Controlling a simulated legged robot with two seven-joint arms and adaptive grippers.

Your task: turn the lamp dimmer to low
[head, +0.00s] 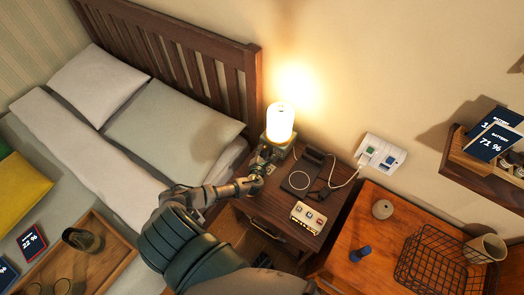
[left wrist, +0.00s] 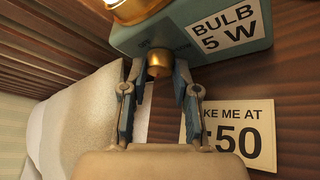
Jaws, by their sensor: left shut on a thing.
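The lamp (head: 280,122) glows brightly on the nightstand beside the bed. Its blue-green base (left wrist: 225,40) carries a "BULB 5 W" label. A brass dimmer knob (left wrist: 159,60) sticks out of the base's front. My left gripper (left wrist: 160,72) has its fingertips on both sides of the knob and is shut on it. In the head view, my left gripper (head: 267,160) is at the front of the lamp base, and the knob is hidden behind it. I cannot read a dial mark on the knob. My right gripper is not in view.
The nightstand (head: 270,205) also holds a black charging pad (head: 298,180) and a small box with buttons (head: 308,217). A white power strip (head: 381,155) is right of it. An orange-brown cabinet (head: 345,255) bears a wire basket (head: 430,262). A "wake me at" card (left wrist: 235,130) lies near the gripper.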

